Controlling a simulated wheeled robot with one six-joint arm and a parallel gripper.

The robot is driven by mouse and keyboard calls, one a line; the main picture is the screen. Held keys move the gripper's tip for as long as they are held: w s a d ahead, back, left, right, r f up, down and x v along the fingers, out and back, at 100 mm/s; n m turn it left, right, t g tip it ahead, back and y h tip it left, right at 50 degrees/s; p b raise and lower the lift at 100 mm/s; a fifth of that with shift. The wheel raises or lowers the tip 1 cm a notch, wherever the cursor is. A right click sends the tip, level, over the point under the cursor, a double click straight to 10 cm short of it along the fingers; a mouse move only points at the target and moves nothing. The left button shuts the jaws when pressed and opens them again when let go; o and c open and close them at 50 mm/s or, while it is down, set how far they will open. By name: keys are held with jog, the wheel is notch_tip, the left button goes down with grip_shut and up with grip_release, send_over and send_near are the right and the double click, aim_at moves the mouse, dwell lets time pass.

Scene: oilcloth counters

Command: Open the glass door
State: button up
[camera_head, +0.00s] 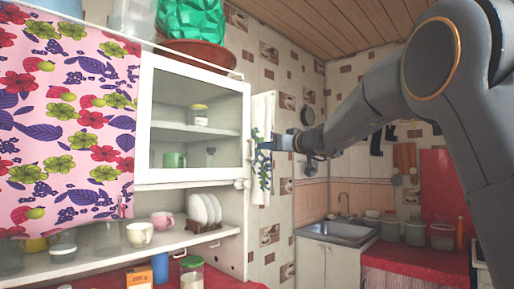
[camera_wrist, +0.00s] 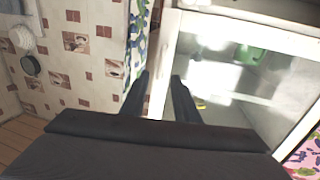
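The glass door (camera_head: 147,118) has a white frame and closes the front of the upper cabinet; it looks shut. Shelves with a jar and a green mug show through the glass. My gripper (camera_head: 270,143) is at the right side of the cabinet, beside the door's right edge. In the wrist view the glass door (camera_wrist: 240,102) fills the right half. The two dark fingers of my gripper (camera_wrist: 160,76) are apart, with the white frame edge showing between them. I cannot tell whether they touch it, and no handle shows clearly.
A patterned towel (camera_head: 262,110) hangs just behind my gripper. A floral curtain (camera_head: 70,120) covers the cabinet's left part. Cups and a plate rack (camera_head: 204,212) stand on the open shelf below. A sink (camera_head: 338,231) is in the corner at right.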

jog(key=p+x, duration=0.3)
jog(key=x, duration=0.4)
jog(key=shift+p, duration=0.35)
jog(key=shift+f, duration=0.1)
grip_shut()
